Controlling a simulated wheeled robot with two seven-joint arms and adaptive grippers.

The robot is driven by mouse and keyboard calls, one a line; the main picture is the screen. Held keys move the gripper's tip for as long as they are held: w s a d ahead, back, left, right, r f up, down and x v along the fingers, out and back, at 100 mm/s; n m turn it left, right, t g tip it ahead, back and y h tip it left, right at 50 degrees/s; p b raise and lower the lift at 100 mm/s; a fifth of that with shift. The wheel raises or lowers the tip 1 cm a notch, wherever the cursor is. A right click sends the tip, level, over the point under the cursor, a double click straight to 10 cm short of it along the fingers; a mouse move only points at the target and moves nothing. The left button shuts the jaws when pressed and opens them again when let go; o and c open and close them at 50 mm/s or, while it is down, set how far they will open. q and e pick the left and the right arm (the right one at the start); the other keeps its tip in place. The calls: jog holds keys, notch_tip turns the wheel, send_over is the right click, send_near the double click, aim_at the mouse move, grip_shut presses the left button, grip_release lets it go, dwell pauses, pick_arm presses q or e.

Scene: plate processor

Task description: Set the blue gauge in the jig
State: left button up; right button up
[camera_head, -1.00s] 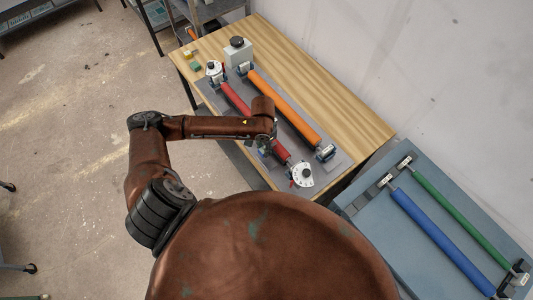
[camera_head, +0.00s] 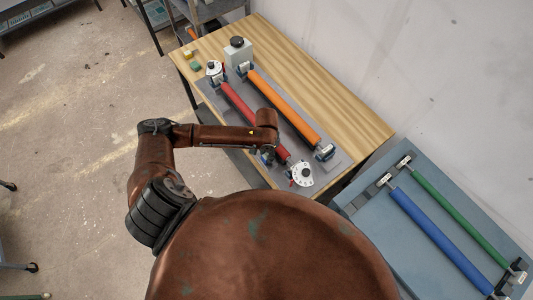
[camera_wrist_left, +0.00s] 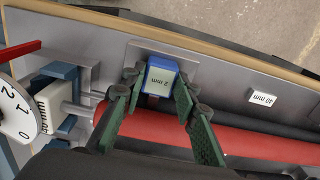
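The blue gauge (camera_wrist_left: 162,76), a small block with a pale "2 mm" face, shows in the left wrist view between the fingers of my left gripper (camera_wrist_left: 158,82). The fingers look closed on its two sides. It is over or at a pale square pad (camera_wrist_left: 190,66) on the grey plate; I cannot tell whether it touches the pad. In the head view my left gripper (camera_head: 268,157) is low beside the red roller (camera_head: 237,101), near its white dial (camera_head: 302,173), and the gauge is mostly hidden. My right gripper is out of view.
An orange roller (camera_head: 285,107) lies parallel to the red one on the grey plate. A blue-grey table (camera_head: 375,215) at right carries blue and green rollers. Bare wood (camera_head: 340,105) lies along the wall.

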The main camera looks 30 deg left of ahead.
pick_arm(q)
jog(key=o, duration=0.4)
jog(key=shift+r, duration=0.1)
jog(key=shift+r, duration=0.2)
notch_tip(320, 180, up, 12)
jog(key=shift+b, duration=0.4)
